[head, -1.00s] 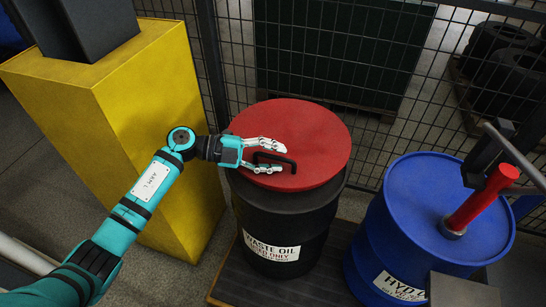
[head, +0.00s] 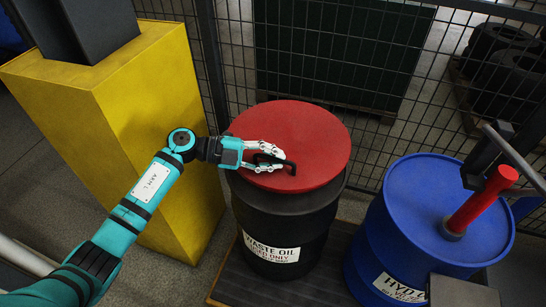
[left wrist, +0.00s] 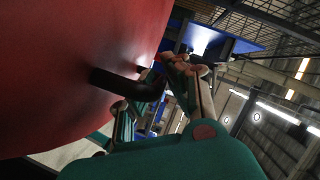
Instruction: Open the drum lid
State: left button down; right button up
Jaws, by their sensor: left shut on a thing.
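The waste oil drum (head: 285,225) is black, with a white label, and stands upright in the middle of the head view. Its red lid (head: 313,130) lies flat on top and also fills the upper left of the left wrist view (left wrist: 70,70). A black bar handle (head: 290,167) stands on the lid near its front edge; it shows in the left wrist view (left wrist: 115,85) too. My left gripper (head: 277,158) is shut on the handle, its fingers on either side of the bar. My right gripper is not in view.
A blue drum (head: 400,220) with a red-handled pump (head: 480,200) stands to the right. A yellow pillar (head: 130,120) stands left, close to my arm. A wire mesh fence (head: 400,110) runs behind the drums. Dark tyres (head: 510,75) lie beyond it.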

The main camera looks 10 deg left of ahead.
pick_arm(q)
jog(key=w+r+n+g+p, duration=0.1)
jog(key=w+r+n+p, duration=0.1)
jog(key=w+r+p, duration=0.2)
jog(key=w+d+r+n+g+y+p, duration=0.1)
jog(key=w+r+p, duration=0.3)
jog(key=r+p, duration=0.4)
jog(key=shift+d+r+n, duration=0.25)
jog(key=shift+r+n, duration=0.25)
jog(key=shift+r, duration=1.8)
